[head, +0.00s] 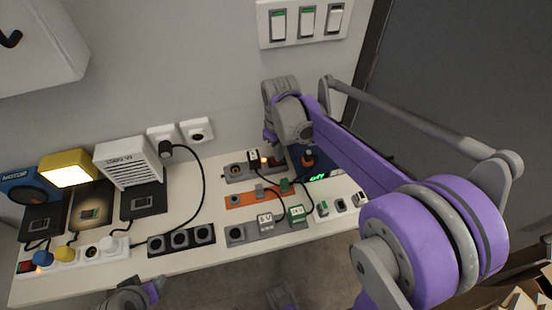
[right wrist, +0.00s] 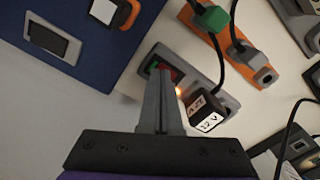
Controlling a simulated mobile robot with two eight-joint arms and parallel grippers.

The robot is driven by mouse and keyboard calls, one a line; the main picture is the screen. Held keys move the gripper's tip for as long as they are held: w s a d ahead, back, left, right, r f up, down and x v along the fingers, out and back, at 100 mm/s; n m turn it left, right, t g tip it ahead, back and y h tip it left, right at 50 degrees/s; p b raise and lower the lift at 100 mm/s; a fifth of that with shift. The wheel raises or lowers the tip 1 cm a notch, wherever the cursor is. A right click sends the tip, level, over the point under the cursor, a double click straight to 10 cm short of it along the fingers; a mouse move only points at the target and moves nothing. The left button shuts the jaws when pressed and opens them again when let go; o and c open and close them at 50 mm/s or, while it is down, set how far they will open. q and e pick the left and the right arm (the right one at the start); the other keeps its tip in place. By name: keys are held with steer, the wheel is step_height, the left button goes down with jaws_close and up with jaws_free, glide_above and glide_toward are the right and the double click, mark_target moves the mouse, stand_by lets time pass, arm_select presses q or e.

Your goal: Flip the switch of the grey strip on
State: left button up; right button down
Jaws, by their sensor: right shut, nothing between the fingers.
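The grey strip (head: 238,173) lies at the back of the white table near the wall. In the right wrist view its end (right wrist: 207,75) carries a rocker switch (right wrist: 173,74) with green and red parts, partly hidden by my fingers. A black-and-white 12 V adapter (right wrist: 206,110) is plugged into it, and a small orange light glows between them. My right gripper (right wrist: 162,78) is shut and empty, its tips over or at the switch; contact cannot be told. In the head view its tips are hidden. My left gripper (head: 148,290) is at the bottom edge, its jaws unclear.
An orange strip (head: 238,201) with plugs lies in front, then another grey strip (head: 236,236) and a black strip (head: 181,240). Cables loop between them. A dark blue box (right wrist: 70,65) is beside the switch. Wall switches (head: 306,22) are above.

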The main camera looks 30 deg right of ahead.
step_height(320, 180, up, 7)
steer(key=p, duration=0.4)
steer(key=shift+f, duration=0.2)
stand_by(0.4)
